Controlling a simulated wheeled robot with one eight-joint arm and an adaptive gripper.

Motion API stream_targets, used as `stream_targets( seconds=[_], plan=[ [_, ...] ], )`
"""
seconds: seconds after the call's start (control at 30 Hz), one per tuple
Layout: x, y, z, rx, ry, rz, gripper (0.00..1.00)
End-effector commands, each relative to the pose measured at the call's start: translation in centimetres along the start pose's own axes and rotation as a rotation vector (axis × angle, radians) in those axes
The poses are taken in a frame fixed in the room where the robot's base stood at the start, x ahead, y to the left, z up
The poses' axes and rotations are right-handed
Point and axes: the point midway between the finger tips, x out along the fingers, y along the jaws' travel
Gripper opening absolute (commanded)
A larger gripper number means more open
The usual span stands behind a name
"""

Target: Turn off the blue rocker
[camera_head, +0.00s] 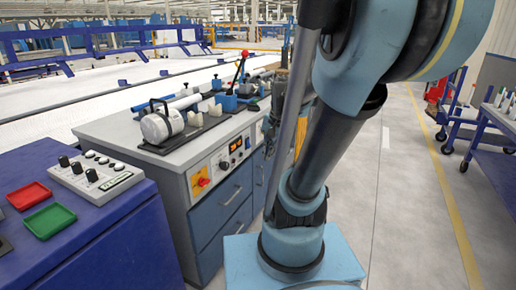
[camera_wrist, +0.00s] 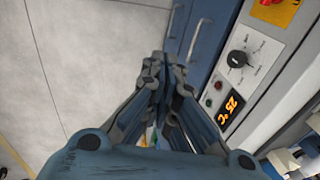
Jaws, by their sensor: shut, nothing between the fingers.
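The control panel (camera_head: 220,165) on the front of the grey workbench shows a yellow-and-red switch (camera_head: 202,182), a dial and an orange display. My gripper (camera_wrist: 157,62) is shut and empty, left of the panel, over the floor and blue drawer fronts. In the head view my arm hides part of the bench's right end.
A blue table (camera_head: 100,240) at the left holds a white control box (camera_head: 98,175) with black knobs, a red tray (camera_head: 28,196) and a green tray (camera_head: 49,221). A white cylindrical device (camera_head: 162,124) stands on the workbench. Open floor (camera_head: 400,200) lies to the right.

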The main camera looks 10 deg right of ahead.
Motion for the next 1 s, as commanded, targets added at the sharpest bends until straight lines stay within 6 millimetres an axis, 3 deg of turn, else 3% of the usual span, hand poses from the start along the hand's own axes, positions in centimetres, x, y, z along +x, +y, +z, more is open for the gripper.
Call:
stream_targets(
  seconds=[0.5, 1.0],
  plan=[
    [1.8, -6.3, -11.8, 0.71, -0.111, -0.123, 0.0],
    [7.1, -8.5, -23.8, 1.354, -0.275, -0.201, 0.0]
  ],
)
